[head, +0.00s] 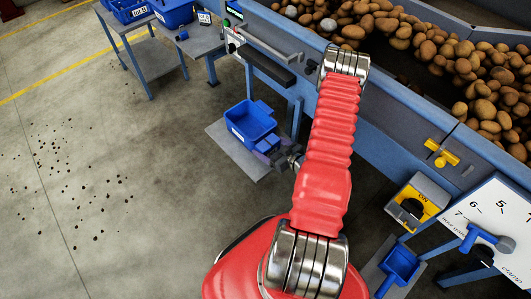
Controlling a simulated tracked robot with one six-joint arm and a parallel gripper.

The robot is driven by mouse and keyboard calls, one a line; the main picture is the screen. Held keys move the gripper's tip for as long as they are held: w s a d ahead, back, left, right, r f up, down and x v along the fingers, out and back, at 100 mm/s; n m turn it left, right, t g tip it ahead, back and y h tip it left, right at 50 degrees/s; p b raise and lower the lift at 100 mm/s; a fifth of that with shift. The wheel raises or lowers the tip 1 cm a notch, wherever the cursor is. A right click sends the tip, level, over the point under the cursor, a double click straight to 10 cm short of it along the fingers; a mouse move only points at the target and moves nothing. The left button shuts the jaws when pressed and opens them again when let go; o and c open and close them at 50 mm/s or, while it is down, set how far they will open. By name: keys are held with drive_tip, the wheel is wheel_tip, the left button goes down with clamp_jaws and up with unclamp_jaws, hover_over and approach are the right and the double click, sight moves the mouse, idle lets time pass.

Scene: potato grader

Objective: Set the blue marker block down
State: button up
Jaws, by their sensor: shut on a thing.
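My gripper (275,156) shows in the head view just below and right of a blue crate, partly hidden behind my red arm. It is shut on a small bluish block, the blue marker block (267,145), of which only a little shows between the dark jaws. The block is beside the crate's near right corner in the picture. I cannot tell whether it touches the crate or the grey platform below.
The blue crate (249,121) with a white label stands on a low grey platform (222,137). The blue grader frame (385,125) holds many potatoes (465,65). Open floor lies left.

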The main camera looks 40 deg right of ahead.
drive_tip(key=shift+f, duration=1.45)
drive_tip(key=shift+f, duration=2.05)
drive_tip(key=o, duration=1.2)
drive_tip(key=shift+f, duration=0.1)
drive_tip(key=shift+v, duration=6.05)
drive_tip(key=shift+o, duration=0.4)
